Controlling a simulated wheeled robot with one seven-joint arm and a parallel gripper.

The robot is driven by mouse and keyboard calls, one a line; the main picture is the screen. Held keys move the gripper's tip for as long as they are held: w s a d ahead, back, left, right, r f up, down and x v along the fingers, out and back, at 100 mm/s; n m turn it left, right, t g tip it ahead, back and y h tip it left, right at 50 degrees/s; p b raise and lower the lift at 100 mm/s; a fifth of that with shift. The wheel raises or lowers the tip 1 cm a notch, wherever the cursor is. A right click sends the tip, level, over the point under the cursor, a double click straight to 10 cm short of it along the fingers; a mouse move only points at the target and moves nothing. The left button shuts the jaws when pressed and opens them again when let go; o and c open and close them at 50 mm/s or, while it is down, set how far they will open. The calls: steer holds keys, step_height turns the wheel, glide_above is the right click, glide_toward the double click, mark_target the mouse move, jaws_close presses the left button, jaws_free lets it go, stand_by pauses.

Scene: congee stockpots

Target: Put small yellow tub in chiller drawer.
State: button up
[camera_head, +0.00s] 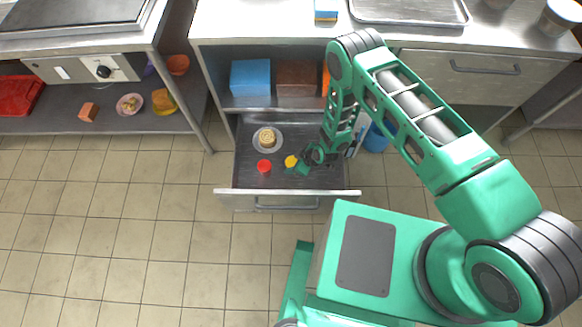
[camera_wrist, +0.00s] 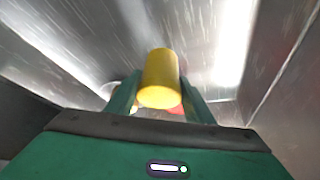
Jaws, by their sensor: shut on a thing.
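The small yellow tub (camera_wrist: 160,82) is between the two fingers of my gripper (camera_wrist: 160,92) in the wrist view, and the gripper is shut on it. In the head view the tub (camera_head: 290,161) shows at the tip of my gripper (camera_head: 298,166), inside the outline of the open chiller drawer (camera_head: 232,192). I cannot tell whether the tub touches the drawer floor. A red tub (camera_head: 264,166) stands in the drawer to its left. A plate with a round pale food (camera_head: 267,138) lies farther back in the drawer.
A blue box (camera_head: 250,77) and a brown box (camera_head: 296,78) sit on the shelf above the drawer. A blue container (camera_head: 376,138) is right of the drawer, partly behind my arm. The steel counter (camera_head: 260,22) is above. The tiled floor at left is clear.

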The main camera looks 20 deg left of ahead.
steer(key=shift+f, duration=2)
steer(key=o, duration=1.1)
steer(key=shift+o, duration=0.2)
steer(key=shift+r, duration=0.1)
steer(key=v, duration=1.2)
